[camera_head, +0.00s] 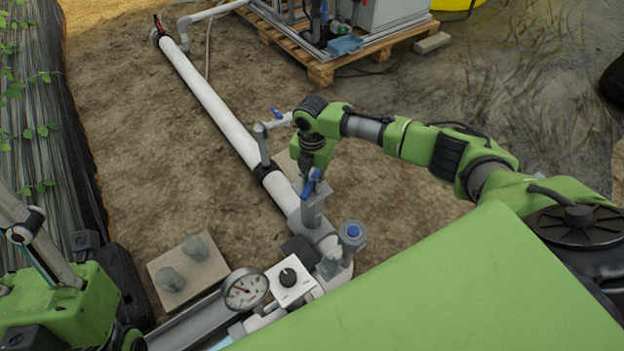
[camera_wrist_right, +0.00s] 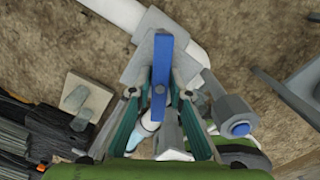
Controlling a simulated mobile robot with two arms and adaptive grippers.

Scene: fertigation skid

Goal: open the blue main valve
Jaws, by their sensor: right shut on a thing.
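The blue main valve's lever (camera_head: 311,184) stands on a grey valve body (camera_head: 312,210) on the white pipe, near the middle of the head view. In the right wrist view the blue lever (camera_wrist_right: 162,60) runs up and down the picture, over a grey square body (camera_wrist_right: 139,58). In the head view it slants across the pipe's line. My right gripper (camera_wrist_right: 160,96) is shut on the lever, with a teal finger on each side. In the head view my right gripper (camera_head: 314,167) reaches down onto the lever from above. My left gripper's fingers are not visible.
A smaller blue-handled valve (camera_head: 277,113) stands on a side branch. A blue-capped fitting (camera_head: 352,232), pressure gauge (camera_head: 245,289) and white box with black knob (camera_head: 290,279) sit close to the main valve. A stone slab (camera_head: 188,270) lies left. A pallet (camera_head: 322,70) stands behind.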

